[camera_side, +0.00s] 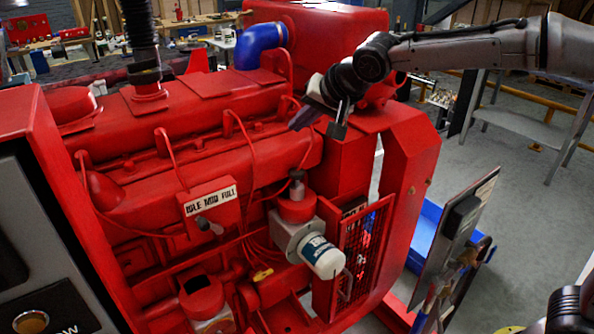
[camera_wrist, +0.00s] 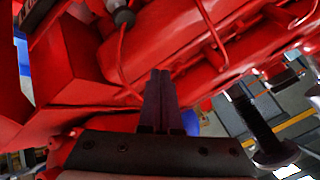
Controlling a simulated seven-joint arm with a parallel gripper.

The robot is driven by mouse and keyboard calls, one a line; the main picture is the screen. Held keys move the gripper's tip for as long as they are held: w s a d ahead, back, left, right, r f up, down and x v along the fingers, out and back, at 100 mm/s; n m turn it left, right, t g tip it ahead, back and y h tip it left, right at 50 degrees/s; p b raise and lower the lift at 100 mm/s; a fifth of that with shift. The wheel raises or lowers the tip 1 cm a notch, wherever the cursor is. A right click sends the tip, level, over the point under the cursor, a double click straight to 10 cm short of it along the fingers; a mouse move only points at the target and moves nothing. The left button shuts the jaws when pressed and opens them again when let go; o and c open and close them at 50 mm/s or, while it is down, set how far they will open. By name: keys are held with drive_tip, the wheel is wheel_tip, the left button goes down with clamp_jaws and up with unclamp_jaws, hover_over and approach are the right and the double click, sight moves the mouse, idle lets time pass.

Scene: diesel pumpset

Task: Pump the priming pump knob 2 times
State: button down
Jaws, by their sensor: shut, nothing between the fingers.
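The priming pump knob (camera_side: 297,183) is a small dark knob on a thin stem. It stands upright on top of the red filter head, above the white filter canister (camera_side: 322,257). In the wrist view the knob (camera_wrist: 123,16) is at the top, left of centre, partly cut by the frame edge. My gripper (camera_side: 296,125) is above the knob and apart from it, near the top of the red engine. In the wrist view the dark fingers of my gripper (camera_wrist: 161,73) are pressed together and hold nothing.
A lever plate marked IDLE MID FULL (camera_side: 209,197) is left of the knob. A red mesh guard (camera_side: 362,252) is right of the canister. Thin red pipes (camera_side: 241,125) run along the engine. A blue elbow hose (camera_side: 260,45) is behind my gripper.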

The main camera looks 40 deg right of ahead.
sight(299, 173)
drive_tip(key=shift+f, duration=3.95)
drive_tip(key=shift+f, duration=0.2)
drive_tip(key=shift+f, duration=0.25)
drive_tip(key=shift+f, duration=0.15)
drive_tip(key=shift+s+f, duration=0.1)
drive_tip(key=shift+f, duration=1.3)
drive_tip(key=shift+r, duration=1.85)
drive_tip(key=shift+r, duration=0.15)
drive_tip(key=shift+r, duration=2.45)
